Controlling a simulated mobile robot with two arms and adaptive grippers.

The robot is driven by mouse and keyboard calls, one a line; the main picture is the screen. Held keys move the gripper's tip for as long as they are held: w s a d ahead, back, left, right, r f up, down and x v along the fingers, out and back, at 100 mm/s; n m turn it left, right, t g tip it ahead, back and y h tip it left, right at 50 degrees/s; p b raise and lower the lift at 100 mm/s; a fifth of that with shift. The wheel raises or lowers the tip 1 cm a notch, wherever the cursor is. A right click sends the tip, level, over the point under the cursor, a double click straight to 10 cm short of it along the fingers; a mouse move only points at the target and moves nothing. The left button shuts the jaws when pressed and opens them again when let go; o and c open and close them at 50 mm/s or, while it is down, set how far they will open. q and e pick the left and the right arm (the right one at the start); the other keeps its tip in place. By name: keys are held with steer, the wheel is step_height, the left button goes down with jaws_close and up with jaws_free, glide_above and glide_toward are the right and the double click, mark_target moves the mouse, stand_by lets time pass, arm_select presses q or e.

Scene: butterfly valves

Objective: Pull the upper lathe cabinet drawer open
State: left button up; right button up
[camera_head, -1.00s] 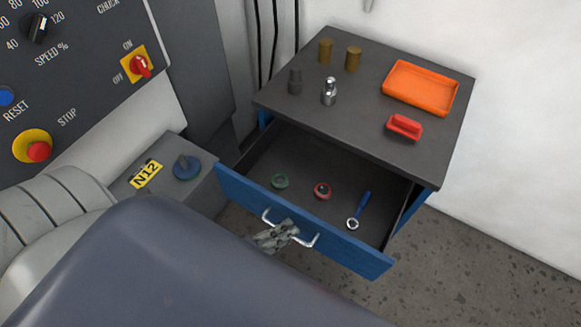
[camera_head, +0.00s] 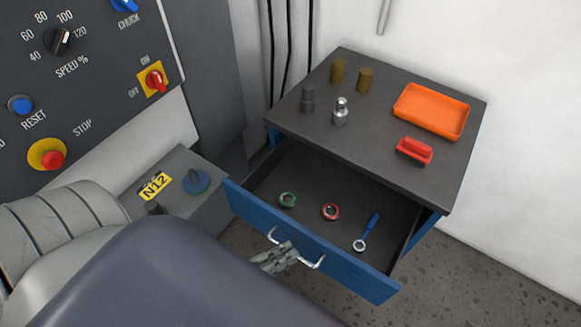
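The upper drawer (camera_head: 305,243) of the lathe cabinet (camera_head: 375,145) has a blue front and a dark inside. It stands well open toward me. Its silvery bar handle (camera_head: 318,264) is on the front face. My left gripper (camera_head: 275,259) is at the middle of the handle, its fingers overlapping the bar in this view. I cannot tell whether the fingers are closed around the bar or just beside it. The rest of that arm is partly hidden behind a large dark arm part of mine. My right gripper is not in view.
In the drawer lie a green ring (camera_head: 288,200), a red ring (camera_head: 330,212) and a blue-handled tool (camera_head: 367,232). On the cabinet top are an orange tray (camera_head: 431,110), a red block (camera_head: 415,150) and several small cylinders. The lathe control panel (camera_head: 90,95) stands at left.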

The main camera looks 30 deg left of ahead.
arm_select(q)
steer(key=v, duration=1)
